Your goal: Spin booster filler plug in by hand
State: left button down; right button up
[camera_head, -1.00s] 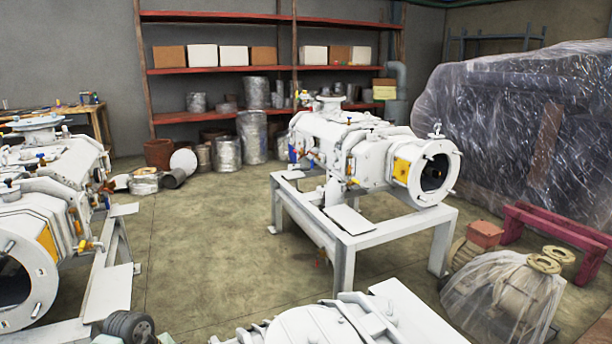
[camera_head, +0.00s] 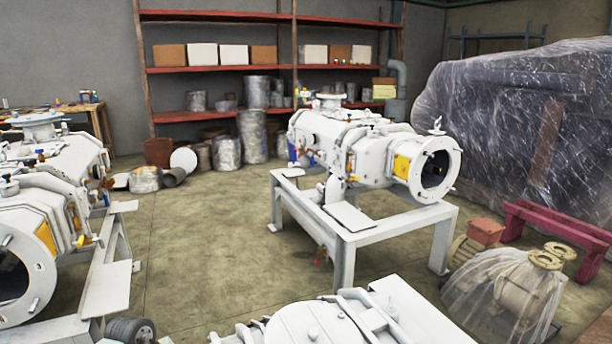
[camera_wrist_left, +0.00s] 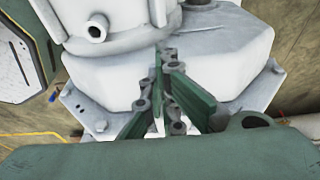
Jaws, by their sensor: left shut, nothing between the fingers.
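The white booster pump (camera_head: 365,150) stands on a grey steel frame in the middle of the head view. Its round end flange faces right with a dark opening. I cannot make out the filler plug for certain in either view. In the left wrist view a white machine body (camera_wrist_left: 225,50) with a short round stub (camera_wrist_left: 97,28) fills the upper part. My left gripper (camera_wrist_left: 166,72), with green fingers and grey linkage, is over this body, shut and empty. Whether it touches the surface cannot be told. My right gripper is not in view.
Another white pump (camera_head: 60,200) stands at the left, and part of a further white machine (camera_head: 310,325) at the bottom. Plastic-wrapped equipment (camera_head: 510,130) fills the right. A red shelf (camera_head: 215,113) stands at the back. Floor between the pumps is mostly clear.

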pick_arm(q)
jog(key=shift+w+d+f, duration=0.15)
jog(key=shift+d, duration=0.2)
dwell(0.3)
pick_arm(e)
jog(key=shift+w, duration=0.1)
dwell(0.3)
pick_arm(q)
jog(key=shift+w+a+p, duration=0.1)
jog(key=shift+p, duration=0.25)
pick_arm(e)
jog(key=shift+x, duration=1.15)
